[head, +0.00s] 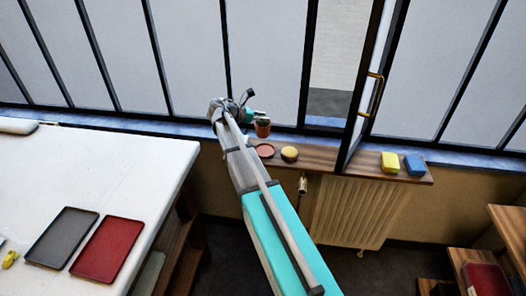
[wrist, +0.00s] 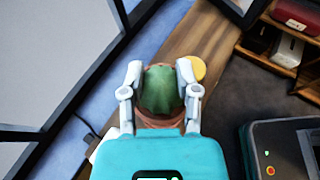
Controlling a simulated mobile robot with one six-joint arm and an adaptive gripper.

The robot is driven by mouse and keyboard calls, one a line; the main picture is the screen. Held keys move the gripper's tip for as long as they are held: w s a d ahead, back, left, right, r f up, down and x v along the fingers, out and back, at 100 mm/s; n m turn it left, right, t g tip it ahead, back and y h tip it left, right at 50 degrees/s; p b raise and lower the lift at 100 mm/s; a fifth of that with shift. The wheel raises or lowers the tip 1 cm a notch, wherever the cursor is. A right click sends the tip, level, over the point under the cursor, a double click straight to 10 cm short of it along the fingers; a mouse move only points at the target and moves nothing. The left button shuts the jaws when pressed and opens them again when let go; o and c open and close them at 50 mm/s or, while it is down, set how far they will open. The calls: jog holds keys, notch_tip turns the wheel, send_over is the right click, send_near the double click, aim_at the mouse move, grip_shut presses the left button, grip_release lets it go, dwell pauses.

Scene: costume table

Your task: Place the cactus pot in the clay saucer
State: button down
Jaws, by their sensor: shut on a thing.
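The cactus pot, a green cactus in a brown clay pot (head: 263,128), is between the fingers of my gripper (head: 250,116). In the wrist view the green cactus (wrist: 161,91) fills the space between the two fingertips, and my gripper is shut on the cactus pot. The clay saucer (head: 265,151), a flat reddish-brown disc, lies on the wooden windowsill, just below the pot in the head view. I cannot tell how high the pot is above the sill. The saucer is not clearly seen in the wrist view, where the pot and gripper cover that area.
A round yellow thing (head: 289,153) sits right of the saucer. A yellow sponge (head: 390,162) and a blue one (head: 414,165) lie further right on the sill (head: 325,160). An open window frame (head: 365,90) stands between. A white table (head: 120,165) with trays is at left.

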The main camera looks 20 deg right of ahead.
aim_at(265, 128)
jog(key=shift+a, duration=0.2)
jog(key=shift+s+r, duration=0.1)
jog(key=shift+s, duration=0.05)
jog(key=s+a+r+n+t+p, duration=0.2)
jog(key=s+r+p, duration=0.1)
jog(key=s, duration=1)
jog(key=shift+r+t+p, duration=0.35)
jog(key=shift+t, duration=0.05)
jog(key=shift+w, duration=0.1)
jog(key=w+d+f+b, duration=0.1)
jog(key=w+f+b, duration=0.1)
jog(key=w, duration=0.2)
jog(key=w+d+f+b, duration=0.1)
jog(key=w+f+b, duration=0.2)
jog(key=w, duration=0.1)
jog(key=w+d+f+b, duration=0.1)
jog(key=w+f+b, duration=0.2)
jog(key=w, duration=0.1)
jog(key=shift+f, duration=0.2)
jog(key=shift+w+d+f+b, duration=0.15)
jog(key=shift+w+f+b, duration=0.2)
jog(key=shift+b, duration=0.15)
jog(key=shift+f, duration=0.1)
